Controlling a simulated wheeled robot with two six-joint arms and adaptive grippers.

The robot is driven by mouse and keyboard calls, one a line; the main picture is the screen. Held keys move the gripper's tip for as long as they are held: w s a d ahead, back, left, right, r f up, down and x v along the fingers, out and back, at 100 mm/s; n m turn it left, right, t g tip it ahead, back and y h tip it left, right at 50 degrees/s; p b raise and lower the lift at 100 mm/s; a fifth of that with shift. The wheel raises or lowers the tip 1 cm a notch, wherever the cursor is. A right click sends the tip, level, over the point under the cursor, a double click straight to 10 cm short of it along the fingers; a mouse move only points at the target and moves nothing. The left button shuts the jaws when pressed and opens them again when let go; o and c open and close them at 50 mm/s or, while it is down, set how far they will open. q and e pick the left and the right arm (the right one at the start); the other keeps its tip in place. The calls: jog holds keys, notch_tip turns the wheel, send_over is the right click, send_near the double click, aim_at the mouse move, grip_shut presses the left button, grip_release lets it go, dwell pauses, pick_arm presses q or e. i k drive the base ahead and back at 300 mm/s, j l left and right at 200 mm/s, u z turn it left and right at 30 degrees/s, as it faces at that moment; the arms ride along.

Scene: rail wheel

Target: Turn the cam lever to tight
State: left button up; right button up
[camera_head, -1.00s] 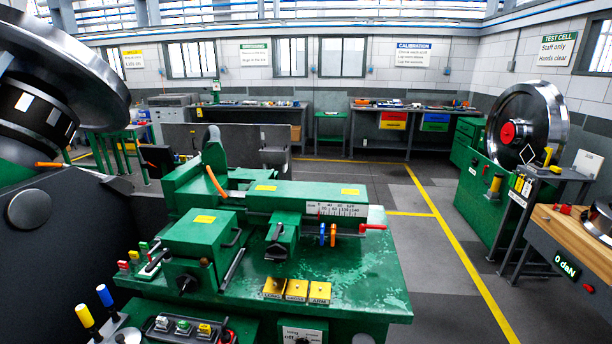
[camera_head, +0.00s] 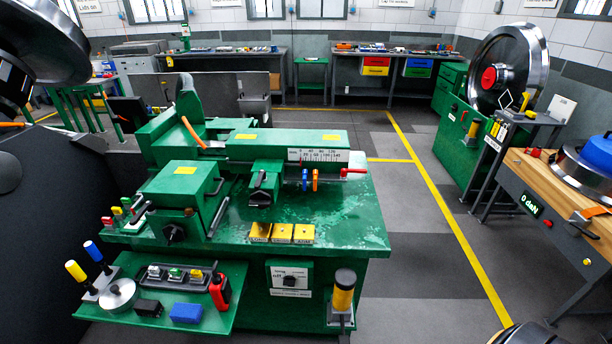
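A green machine (camera_head: 330,225) stands in the middle of the view. A lever with an orange handle (camera_head: 192,132) leans up and to the left on its rear housing. A black handle (camera_head: 260,188) sits on the front of the carriage, and a red handle (camera_head: 353,171) sticks out to the right below a numbered scale (camera_head: 318,155). I cannot tell which of these is the cam lever, and no "tight" mark is readable.
A wooden bench (camera_head: 560,190) is at right. Floor between is clear.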

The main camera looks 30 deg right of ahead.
aim_at(343, 171)
jog(key=z, duration=1.25)
